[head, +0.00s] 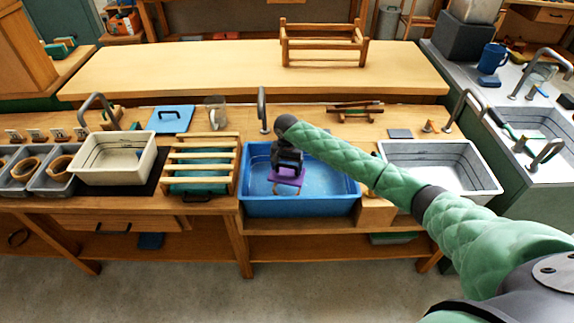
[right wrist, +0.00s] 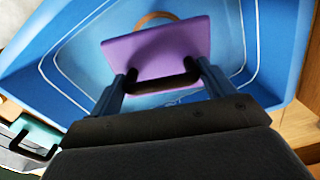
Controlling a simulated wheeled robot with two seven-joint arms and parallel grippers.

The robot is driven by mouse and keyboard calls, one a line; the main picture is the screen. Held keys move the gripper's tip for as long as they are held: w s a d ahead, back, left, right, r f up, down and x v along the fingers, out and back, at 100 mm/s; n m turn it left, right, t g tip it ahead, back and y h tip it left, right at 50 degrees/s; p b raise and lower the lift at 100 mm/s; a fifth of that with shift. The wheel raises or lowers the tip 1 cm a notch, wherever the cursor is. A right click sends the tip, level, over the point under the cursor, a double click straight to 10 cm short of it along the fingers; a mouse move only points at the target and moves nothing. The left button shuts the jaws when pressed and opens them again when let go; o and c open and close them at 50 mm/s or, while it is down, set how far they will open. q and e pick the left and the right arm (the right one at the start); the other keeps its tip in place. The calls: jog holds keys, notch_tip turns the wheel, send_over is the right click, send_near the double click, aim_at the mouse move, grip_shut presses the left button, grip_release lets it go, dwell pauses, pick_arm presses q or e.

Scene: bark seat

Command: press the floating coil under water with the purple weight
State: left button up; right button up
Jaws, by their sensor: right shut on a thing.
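The purple weight (head: 287,177) is a flat plate with a dark handle. My right gripper (head: 288,168) is shut on that handle and holds the weight over the blue basin (head: 300,207). In the right wrist view the weight (right wrist: 158,52) sits tilted between the fingers of my right gripper (right wrist: 160,78). A tan coil (right wrist: 155,18) shows partly past the plate's far edge; the plate hides the rest. I cannot tell whether the plate touches the coil. My left gripper is not in view.
A slatted wooden rack (head: 203,155) stands left of the blue basin, and a white basin (head: 112,160) is further left. A grey-white sink (head: 440,168) lies to the right. Taps (head: 262,108) stand behind. Several grey bins with tan coils are at the far left.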

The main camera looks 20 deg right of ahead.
aim_at(287, 173)
jog(key=shift+f+b, duration=0.45)
jog(key=shift+f, duration=2.3)
jog(key=shift+f+b, duration=0.55)
jog(key=shift+f, duration=1.85)
jog(key=o, duration=1.3)
